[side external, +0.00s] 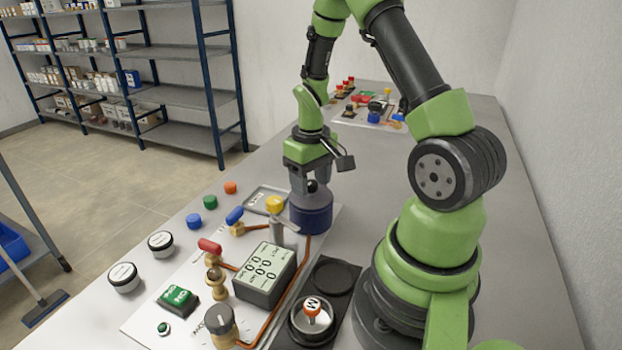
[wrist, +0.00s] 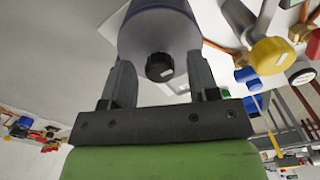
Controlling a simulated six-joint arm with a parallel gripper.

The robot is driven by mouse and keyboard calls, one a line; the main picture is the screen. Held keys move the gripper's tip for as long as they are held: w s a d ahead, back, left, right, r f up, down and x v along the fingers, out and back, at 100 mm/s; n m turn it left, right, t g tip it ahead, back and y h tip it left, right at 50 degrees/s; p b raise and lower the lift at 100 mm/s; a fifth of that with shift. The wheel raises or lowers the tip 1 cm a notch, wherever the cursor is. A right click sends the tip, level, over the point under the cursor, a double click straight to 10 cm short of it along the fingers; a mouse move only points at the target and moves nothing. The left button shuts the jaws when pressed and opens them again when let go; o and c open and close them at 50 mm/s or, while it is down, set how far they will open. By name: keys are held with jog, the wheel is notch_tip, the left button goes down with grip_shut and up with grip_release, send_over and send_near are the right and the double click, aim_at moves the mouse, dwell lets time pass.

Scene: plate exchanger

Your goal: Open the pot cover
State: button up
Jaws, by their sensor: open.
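A dark blue pot (side external: 311,217) stands on the panel, with a grey cover (side external: 299,194) on top and a black knob at the cover's middle. In the wrist view the grey cover (wrist: 160,30) and its black knob (wrist: 159,67) lie between my fingers. My gripper (side external: 312,184) points down right above the pot, its two fingers on either side of the knob. In the wrist view my gripper (wrist: 160,75) is open, with gaps between the fingers and the knob. Whether the fingertips touch the cover cannot be told.
A yellow-handled valve (side external: 275,205) stands close to the pot's left. Jars and coloured caps line the table's left edge. A shelf rack stands behind.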

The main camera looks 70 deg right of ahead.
grip_shut()
